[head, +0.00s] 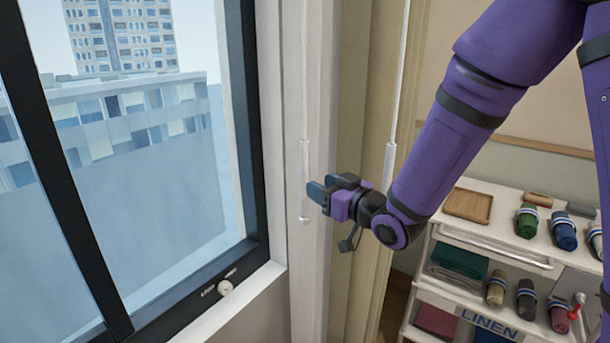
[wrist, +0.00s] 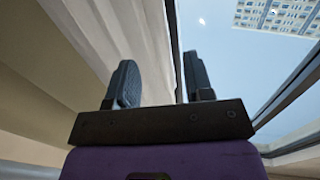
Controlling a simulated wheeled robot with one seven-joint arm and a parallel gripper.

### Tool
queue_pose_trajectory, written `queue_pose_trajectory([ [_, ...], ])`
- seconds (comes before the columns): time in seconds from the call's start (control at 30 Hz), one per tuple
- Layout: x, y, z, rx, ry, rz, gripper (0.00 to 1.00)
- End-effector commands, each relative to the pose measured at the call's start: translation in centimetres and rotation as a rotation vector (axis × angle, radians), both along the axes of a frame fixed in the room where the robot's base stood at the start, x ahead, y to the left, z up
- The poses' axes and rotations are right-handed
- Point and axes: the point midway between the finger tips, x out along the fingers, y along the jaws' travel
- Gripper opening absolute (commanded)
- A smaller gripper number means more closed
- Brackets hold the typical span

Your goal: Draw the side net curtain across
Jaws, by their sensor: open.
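The net curtain (head: 326,75) hangs gathered in a narrow white strip beside the window; its pale folds also show left of the fingers in the wrist view (wrist: 110,40). A thin white wand with a thicker handle (head: 304,180) hangs in front of it. My gripper (head: 318,192) is open, its dark fingers pointing left, just right of the handle's lower part in the head view. In the wrist view the two fingers (wrist: 160,80) stand apart; I cannot tell whether the wand is between them. No grasp shows.
A second white wand (head: 389,180) hangs to the right, by the beige drape (head: 354,90) and close to my forearm. A linen cart (head: 490,240) stands at right.

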Motion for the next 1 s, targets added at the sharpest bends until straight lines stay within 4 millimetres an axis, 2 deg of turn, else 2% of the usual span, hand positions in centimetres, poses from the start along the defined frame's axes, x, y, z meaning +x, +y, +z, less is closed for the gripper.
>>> queue_pose_trajectory([
  [0.2,3.0,2.7,0.0,-0.001,-0.001,0.001,0.47],
  [0.4,5.0,4.3,0.0,0.000,0.000,0.000,0.47],
  [0.6,5.8,5.0,0.0,0.000,0.001,-0.001,0.47],
  [0.87,5.9,5.1,0.0,-0.001,0.001,-0.001,0.47],
  [1.0,5.9,5.1,0.0,-0.001,0.001,-0.001,0.18],
])
